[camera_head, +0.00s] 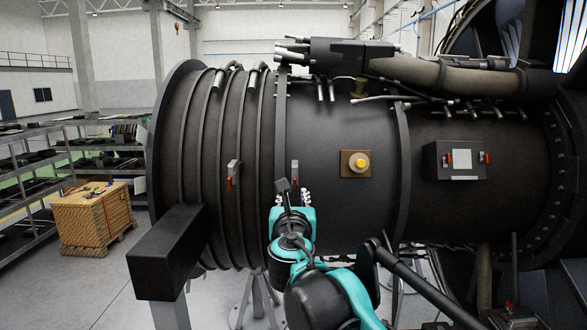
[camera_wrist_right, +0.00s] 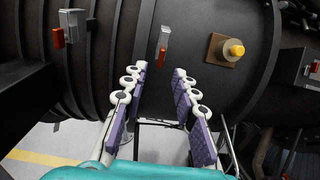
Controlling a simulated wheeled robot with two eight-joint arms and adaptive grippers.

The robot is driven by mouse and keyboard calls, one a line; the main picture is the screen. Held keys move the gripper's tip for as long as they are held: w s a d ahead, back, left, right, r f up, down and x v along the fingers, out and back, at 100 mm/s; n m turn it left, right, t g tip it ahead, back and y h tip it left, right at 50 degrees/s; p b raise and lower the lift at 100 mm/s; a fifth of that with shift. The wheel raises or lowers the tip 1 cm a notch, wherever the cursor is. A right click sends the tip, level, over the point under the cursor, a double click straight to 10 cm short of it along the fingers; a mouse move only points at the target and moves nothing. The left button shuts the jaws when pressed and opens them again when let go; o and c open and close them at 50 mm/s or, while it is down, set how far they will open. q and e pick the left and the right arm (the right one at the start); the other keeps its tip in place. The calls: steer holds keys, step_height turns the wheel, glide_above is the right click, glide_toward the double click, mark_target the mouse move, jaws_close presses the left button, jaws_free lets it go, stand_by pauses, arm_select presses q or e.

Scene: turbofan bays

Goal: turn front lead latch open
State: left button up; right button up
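Two small grey latches with red handles sit on the dark engine casing: one (camera_head: 233,175) on the ribbed section and one (camera_head: 295,173) just right of the flange. I cannot tell which is the front lead latch. In the right wrist view, the right-hand latch (camera_wrist_right: 164,46) is straight ahead beyond my fingertips, and the other latch (camera_wrist_right: 70,28) is at upper left. My right gripper (camera_wrist_right: 160,72) is open and empty, its purple-padded fingers apart and not touching the latch. It also shows in the head view (camera_head: 304,197), just below that latch. My left gripper is out of view.
A yellow knob on a brown plate (camera_head: 356,163) and a black box with red-handled catches (camera_head: 455,160) are farther right on the engine casing (camera_head: 335,120). A black block (camera_head: 165,250) stands at lower left. A wooden crate (camera_head: 92,220) and shelves are behind.

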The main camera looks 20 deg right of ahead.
mark_target(295, 184)
steer(key=p+x, duration=0.1)
steer(key=x, duration=0.6)
steer(key=shift+w+d, duration=0.1)
steer(key=shift+w, duration=0.05)
steer(key=shift+w+d, duration=0.2)
steer(key=shift+w, duration=0.1)
steer(key=shift+s, duration=0.1)
jaws_close()
